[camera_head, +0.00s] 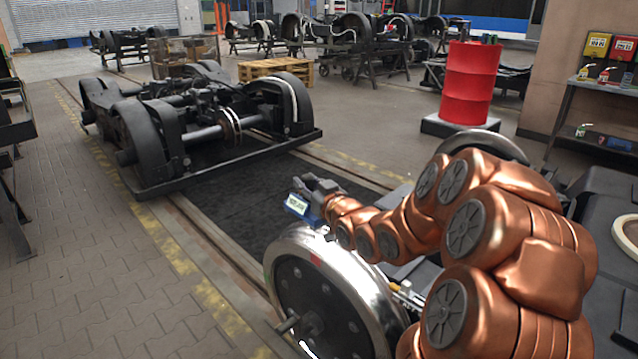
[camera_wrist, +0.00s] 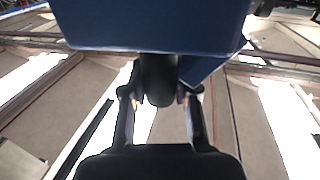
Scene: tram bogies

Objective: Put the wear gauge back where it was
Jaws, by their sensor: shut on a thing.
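My gripper (camera_head: 318,187) is shut on the wear gauge (camera_head: 297,205), a blue box with a pale display. It holds the gauge in the air just above and behind the upper rim of a steel wheel (camera_head: 385,318) in the head view. In the wrist view the gauge's blue body (camera_wrist: 150,25) fills the top, and its dark round grip is between my fingers (camera_wrist: 160,92). The gauge's far side is hidden there. I cannot tell its exact gap to the wheel.
A black bogie (camera_head: 200,130) stands on the rails at left. A red drum (camera_head: 470,85) is at the right back, near a shelf (camera_head: 590,85) with small bottles. A wooden pallet (camera_head: 275,68) lies behind the bogie. The paved floor (camera_head: 80,270) at left is clear.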

